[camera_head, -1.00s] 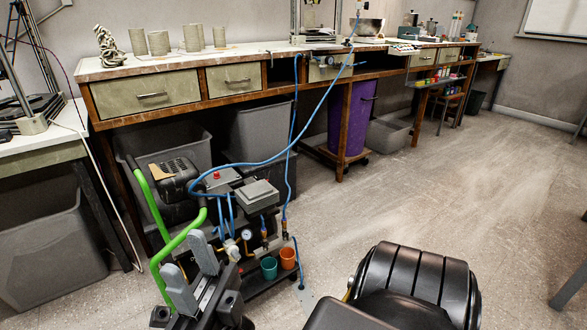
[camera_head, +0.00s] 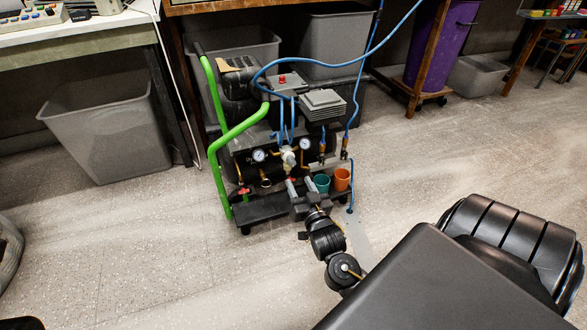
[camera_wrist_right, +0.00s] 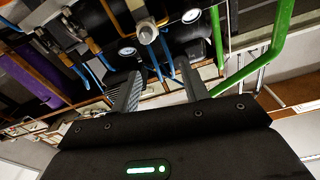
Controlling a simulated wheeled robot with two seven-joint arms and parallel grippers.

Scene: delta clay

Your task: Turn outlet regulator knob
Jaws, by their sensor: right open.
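A wheeled air compressor with a green tube handle (camera_head: 238,128) stands on the floor. On its front panel, a pale regulator knob (camera_head: 289,158) sits between the left gauge (camera_head: 259,155) and the right gauge (camera_head: 304,143). I take it for the outlet regulator knob. In the right wrist view, the knob (camera_wrist_right: 147,30) lies beyond my fingertips. My right gripper (camera_head: 301,186) is open just below and in front of the knob, apparently apart from it. Its spread grey fingers also show in the right wrist view (camera_wrist_right: 160,73), with nothing between them. My left gripper is not in view.
A teal cup (camera_head: 321,183) and an orange cup (camera_head: 341,180) sit close to the right of my right gripper. Blue hoses (camera_head: 350,72) loop above the compressor. The floor in front is clear.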

